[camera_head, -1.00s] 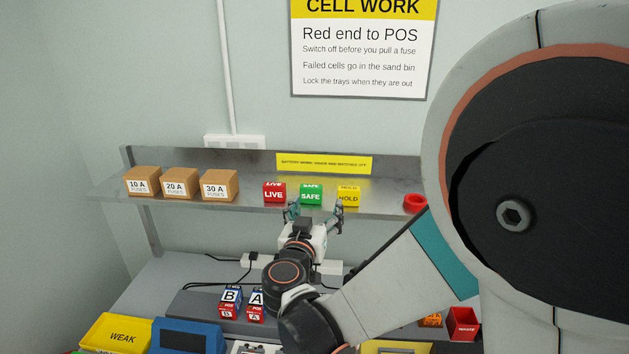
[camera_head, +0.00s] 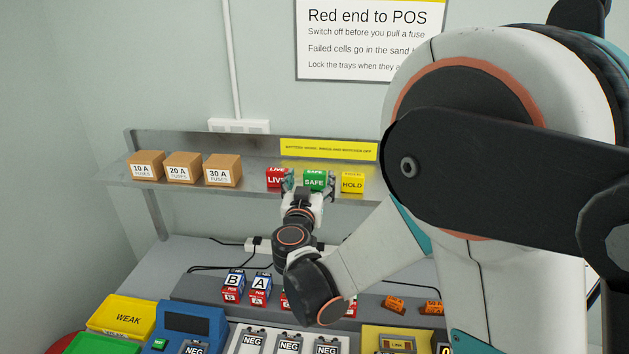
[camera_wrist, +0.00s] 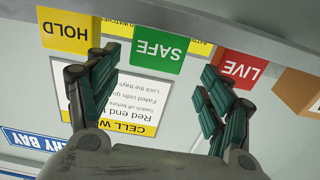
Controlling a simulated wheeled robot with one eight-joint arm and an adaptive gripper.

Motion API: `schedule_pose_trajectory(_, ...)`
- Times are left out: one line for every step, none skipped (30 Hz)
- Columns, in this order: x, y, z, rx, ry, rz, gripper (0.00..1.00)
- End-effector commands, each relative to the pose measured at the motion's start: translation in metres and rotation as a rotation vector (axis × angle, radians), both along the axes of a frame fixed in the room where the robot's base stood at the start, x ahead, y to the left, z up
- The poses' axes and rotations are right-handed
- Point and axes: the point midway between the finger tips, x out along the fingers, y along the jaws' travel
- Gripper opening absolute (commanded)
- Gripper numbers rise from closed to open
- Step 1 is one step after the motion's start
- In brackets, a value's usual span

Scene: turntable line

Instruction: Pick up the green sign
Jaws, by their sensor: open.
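The green sign marked SAFE (camera_head: 314,176) stands on the grey wall shelf, between the red LIVE sign (camera_head: 276,178) and the yellow HOLD sign (camera_head: 352,182). My gripper (camera_head: 308,188) is at the shelf front, its fingers at the green sign's lower part. In the wrist view the picture is upside down; the green sign (camera_wrist: 159,48) lies between the two spread fingers of my gripper (camera_wrist: 160,72). The fingers are open and hold nothing. I cannot tell whether they overlap the sign in depth.
The LIVE sign (camera_wrist: 240,68) and the HOLD sign (camera_wrist: 65,30) flank the green sign closely. Three fuse boxes (camera_head: 184,167) stand at the shelf's left. Below are battery blocks (camera_head: 247,287), a yellow WEAK bin (camera_head: 122,314) and several NEG trays (camera_head: 289,343).

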Motion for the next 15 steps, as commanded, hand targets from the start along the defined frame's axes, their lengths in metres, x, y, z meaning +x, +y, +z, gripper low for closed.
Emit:
schedule_pose_trajectory(0.006, -0.004, -0.001, 0.0, 0.0, -0.003, 0.73)
schedule_pose_trajectory(0.009, -0.006, -0.002, 0.0, 0.0, -0.003, 0.73)
schedule_pose_trajectory(0.015, -0.008, -0.003, 0.0, 0.0, -0.003, 0.73)
schedule_pose_trajectory(0.019, -0.01, -0.003, 0.0, 0.0, -0.003, 0.73)
schedule_pose_trajectory(0.023, -0.012, -0.004, 0.0, 0.0, -0.004, 0.73)
schedule_pose_trajectory(0.029, -0.013, -0.003, 0.0, 0.0, -0.002, 0.73)
schedule_pose_trajectory(0.033, -0.013, -0.003, 0.0, 0.0, -0.002, 0.73)
schedule_pose_trajectory(0.037, -0.014, -0.003, 0.0, 0.0, -0.001, 0.73)
schedule_pose_trajectory(0.04, -0.014, -0.003, 0.0, 0.0, -0.001, 0.73)
schedule_pose_trajectory(0.042, -0.014, -0.003, 0.0, 0.0, -0.001, 0.73)
schedule_pose_trajectory(0.043, -0.015, -0.003, 0.0, 0.0, -0.001, 0.73)
schedule_pose_trajectory(0.043, -0.015, -0.003, 0.0, 0.0, -0.001, 0.73)
schedule_pose_trajectory(0.043, -0.014, -0.003, 0.0, 0.0, 0.0, 0.73)
schedule_pose_trajectory(0.043, -0.014, -0.003, 0.0, 0.0, 0.0, 0.73)
schedule_pose_trajectory(0.043, -0.014, -0.003, 0.0, 0.0, 0.0, 0.73)
